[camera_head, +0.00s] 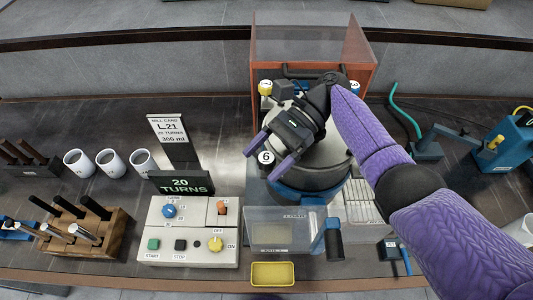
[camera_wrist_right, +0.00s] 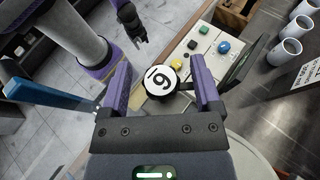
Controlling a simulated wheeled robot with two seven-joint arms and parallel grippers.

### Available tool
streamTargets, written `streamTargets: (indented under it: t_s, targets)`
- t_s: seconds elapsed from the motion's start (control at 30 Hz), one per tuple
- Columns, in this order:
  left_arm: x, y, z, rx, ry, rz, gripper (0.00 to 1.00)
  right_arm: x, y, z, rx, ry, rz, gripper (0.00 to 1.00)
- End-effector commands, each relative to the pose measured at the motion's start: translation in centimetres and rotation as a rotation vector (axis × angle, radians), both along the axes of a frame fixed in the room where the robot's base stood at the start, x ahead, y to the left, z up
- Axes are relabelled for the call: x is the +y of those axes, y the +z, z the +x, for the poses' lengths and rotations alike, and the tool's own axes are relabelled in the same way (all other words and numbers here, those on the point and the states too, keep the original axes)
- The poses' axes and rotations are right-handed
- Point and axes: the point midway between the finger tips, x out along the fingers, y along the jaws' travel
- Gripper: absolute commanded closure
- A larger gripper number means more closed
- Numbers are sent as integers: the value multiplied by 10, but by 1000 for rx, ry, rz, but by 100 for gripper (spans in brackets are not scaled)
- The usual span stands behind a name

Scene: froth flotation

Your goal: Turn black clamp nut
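The black clamp nut (camera_wrist_right: 160,80) is a round black knob with a white numbered disc on top. In the wrist view it lies between the two purple fingers of my right gripper (camera_wrist_right: 157,62), with a gap on each side. In the head view only its white disc marked 6 (camera_head: 266,157) shows clearly, at the left front of the round vessel (camera_head: 312,178). My right gripper is open; I cannot tell how far above the nut its fingertips are. My left gripper (camera_wrist_right: 134,22) shows small and dark at the top of the wrist view, away from the nut; its opening is unclear.
A control box (camera_head: 188,232) with buttons and a "20 TURNS" display (camera_head: 181,184) stand left of the vessel. An orange-framed clear guard (camera_head: 312,42) is behind. A yellow tray (camera_head: 273,274), white mugs (camera_head: 110,162) and a wooden tool block (camera_head: 113,232) are nearby.

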Motion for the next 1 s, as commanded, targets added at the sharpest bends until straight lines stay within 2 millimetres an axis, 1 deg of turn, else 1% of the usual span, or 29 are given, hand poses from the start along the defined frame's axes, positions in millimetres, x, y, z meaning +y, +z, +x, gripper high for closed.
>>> streamTargets:
  t_s: [0.1,0.17,0.27,0.4,0.5,0.6,0.7,1.0]
  targets:
    - [0,0,0,0,0,0,41,0,1,0,0,0,0,19]
    - [0,3,0,0,0,0,41,0,6,0,-2,-1,0,19]
    - [0,11,0,0,0,0,41,0,28,0,-4,2,1,19]
    - [0,18,0,-1,0,0,41,0,65,0,-5,1,2,19]
    - [0,21,0,-1,0,0,41,0,85,1,-4,0,1,19]
    - [0,22,0,-1,0,0,41,0,97,0,-1,1,1,19]
    - [0,22,1,-1,0,0,41,0,100,0,1,0,-1,19]
    - [0,21,0,-1,0,0,41,0,100,0,1,0,-1,19]
